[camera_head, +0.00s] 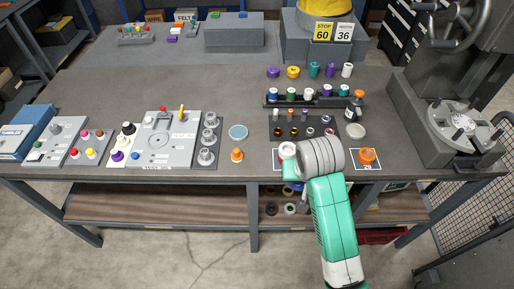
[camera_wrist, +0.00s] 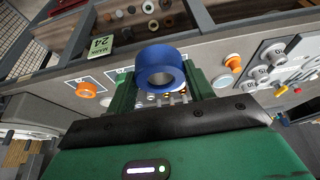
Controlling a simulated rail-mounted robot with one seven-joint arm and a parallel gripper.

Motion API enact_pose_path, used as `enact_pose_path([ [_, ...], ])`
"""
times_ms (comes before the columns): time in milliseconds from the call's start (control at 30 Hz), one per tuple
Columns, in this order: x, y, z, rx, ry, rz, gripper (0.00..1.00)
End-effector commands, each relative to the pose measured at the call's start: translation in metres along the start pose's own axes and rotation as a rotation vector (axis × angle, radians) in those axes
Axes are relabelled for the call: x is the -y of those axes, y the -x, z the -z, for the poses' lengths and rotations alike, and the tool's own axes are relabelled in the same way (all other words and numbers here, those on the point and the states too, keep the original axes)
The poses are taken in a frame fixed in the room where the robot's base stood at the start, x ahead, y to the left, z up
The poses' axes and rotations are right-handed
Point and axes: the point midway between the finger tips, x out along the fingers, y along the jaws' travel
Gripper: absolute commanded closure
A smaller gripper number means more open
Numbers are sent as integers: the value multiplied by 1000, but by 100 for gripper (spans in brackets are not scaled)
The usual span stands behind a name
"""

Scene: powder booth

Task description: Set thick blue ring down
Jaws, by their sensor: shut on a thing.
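The thick blue ring (camera_wrist: 161,57) is held between the green jaws of my gripper (camera_wrist: 160,88) in the wrist view. Its round hole faces the camera. The jaws are shut on it, one on each side. In the head view my arm covers most of the gripper, and I cannot make out the ring there. The ring appears in front of the bench's edge in the wrist view; its height and any contact below cannot be told. A white-bordered dark square (camera_wrist: 113,75) shows partly beside the left jaw.
An orange ring-shaped part (camera_head: 367,156) sits on a white-bordered square right of my arm. A rack (camera_head: 310,99) of coloured parts lies behind. A grey fixture (camera_head: 450,125) stands at right.

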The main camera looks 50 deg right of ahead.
Motion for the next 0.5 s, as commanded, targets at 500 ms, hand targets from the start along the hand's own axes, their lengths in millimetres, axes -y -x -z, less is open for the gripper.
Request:
enact_pose_path([
  [500, 12, -62, 116, -3, 2, -1, 77],
])
